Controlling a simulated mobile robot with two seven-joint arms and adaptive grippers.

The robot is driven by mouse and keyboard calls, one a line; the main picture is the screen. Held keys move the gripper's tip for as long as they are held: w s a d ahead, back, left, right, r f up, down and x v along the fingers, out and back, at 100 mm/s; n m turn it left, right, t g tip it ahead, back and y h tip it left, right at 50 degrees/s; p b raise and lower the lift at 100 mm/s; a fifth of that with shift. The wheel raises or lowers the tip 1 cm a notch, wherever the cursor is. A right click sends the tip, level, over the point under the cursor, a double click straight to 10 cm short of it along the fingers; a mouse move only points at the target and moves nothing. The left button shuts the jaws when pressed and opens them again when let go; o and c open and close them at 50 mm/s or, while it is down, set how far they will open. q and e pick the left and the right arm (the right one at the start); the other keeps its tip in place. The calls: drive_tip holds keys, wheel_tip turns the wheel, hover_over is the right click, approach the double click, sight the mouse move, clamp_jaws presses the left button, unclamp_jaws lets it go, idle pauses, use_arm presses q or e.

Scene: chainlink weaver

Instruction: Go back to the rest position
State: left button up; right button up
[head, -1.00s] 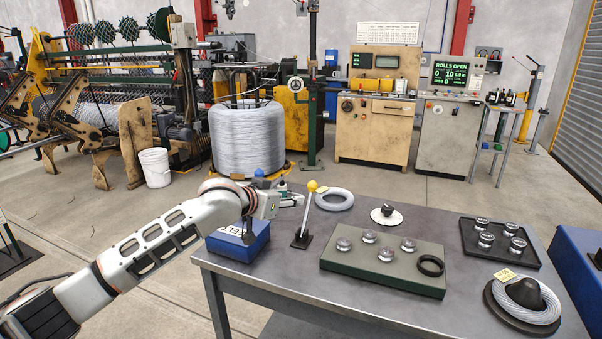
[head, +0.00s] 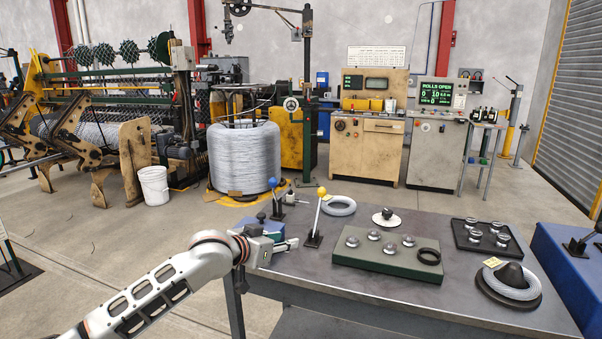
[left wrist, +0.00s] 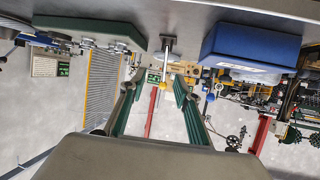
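My left arm comes in from the lower left in the head view. Its gripper (head: 283,237) is at the table's left end, in front of the blue box (head: 246,229), which it mostly hides. The left wrist view shows the two green-lined fingers (left wrist: 157,84) spread apart with nothing between them; a yellow-knobbed lever shows beyond the gap. The picture there is upside down, with the blue box (left wrist: 250,47) at upper right. My right gripper is in neither view.
The grey table (head: 300,262) bears the yellow-knobbed lever (head: 317,218), a blue-knobbed lever (head: 273,200), a wire coil (head: 338,206), a green block with metal pucks (head: 370,257), a black tray (head: 468,243) and a coil on a cone stand (head: 510,292). Open floor lies left of the table.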

use_arm(q)
drive_tip(key=s+f+n, duration=0.1)
drive_tip(key=s+f, duration=1.6)
drive_tip(key=f, duration=0.4)
drive_tip(key=s+a+f+y, duration=0.1)
drive_tip(key=s+a+f, duration=0.3)
drive_tip(key=s, duration=0.4)
drive_tip(key=s+a+f+y, duration=0.2)
drive_tip(key=s+a+f, duration=0.3)
drive_tip(key=s, duration=0.3)
drive_tip(key=s+a+f+n+y, duration=0.1)
drive_tip(key=s+a+f, duration=0.3)
drive_tip(key=s+a, duration=0.2)
drive_tip(key=shift+s+f+g, duration=0.15)
drive_tip(key=shift+s+g, duration=0.15)
drive_tip(key=shift+s, duration=0.85)
